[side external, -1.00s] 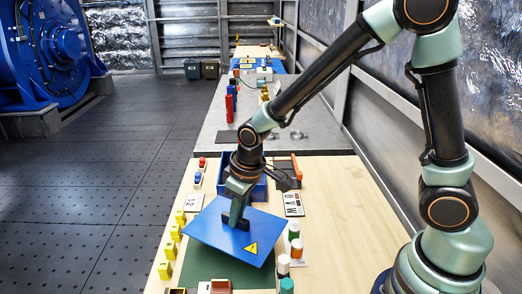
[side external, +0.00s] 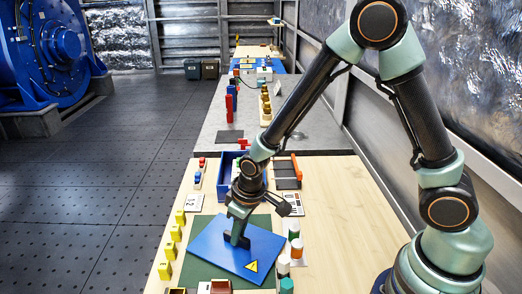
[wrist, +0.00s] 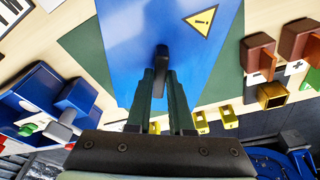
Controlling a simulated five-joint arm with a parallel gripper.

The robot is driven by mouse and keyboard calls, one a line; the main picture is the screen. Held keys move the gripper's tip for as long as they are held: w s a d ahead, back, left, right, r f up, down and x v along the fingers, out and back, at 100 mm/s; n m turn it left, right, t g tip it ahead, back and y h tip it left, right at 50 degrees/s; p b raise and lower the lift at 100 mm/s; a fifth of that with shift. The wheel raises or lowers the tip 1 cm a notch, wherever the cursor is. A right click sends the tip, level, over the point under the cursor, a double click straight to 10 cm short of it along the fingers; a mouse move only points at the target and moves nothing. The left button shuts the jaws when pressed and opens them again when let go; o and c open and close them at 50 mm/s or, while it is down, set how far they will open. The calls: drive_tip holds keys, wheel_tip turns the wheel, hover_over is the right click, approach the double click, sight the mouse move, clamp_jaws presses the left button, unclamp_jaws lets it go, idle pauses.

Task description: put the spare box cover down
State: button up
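The spare box cover (side external: 225,252) is a flat blue plate with a yellow warning triangle (side external: 252,266) at one corner and a dark upright handle in its middle. It is over the dark green mat (side external: 205,272), low and looking flat on it, turned at an angle to the mat's edges. My gripper (side external: 237,238) points down at the plate's middle. In the wrist view its two fingers are closed around the dark handle (wrist: 162,58), and the blue plate (wrist: 130,40) fills the space beyond. Any small gap beneath the plate is hidden.
A blue open box (side external: 226,170) stands behind my gripper, with an orange-edged dark tray (side external: 287,172) to its right. Yellow blocks (side external: 170,249) line the mat's left side. White-based bottles (side external: 283,266) stand close on the right. Bare wood lies farther right.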

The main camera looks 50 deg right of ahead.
sight(248, 240)
drive_tip(key=o, duration=0.4)
drive_tip(key=shift+o, duration=0.2)
drive_tip(key=a+v, duration=0.1)
drive_tip(key=v, duration=1.1)
drive_tip(key=s+d+r+m+t, duration=0.3)
drive_tip(key=s+d+r, duration=0.4)
drive_tip(key=d+r, duration=0.3)
drive_tip(key=shift+d+r+h, duration=0.3)
drive_tip(key=shift+d+r, duration=0.1)
drive_tip(key=shift+d, duration=0.25)
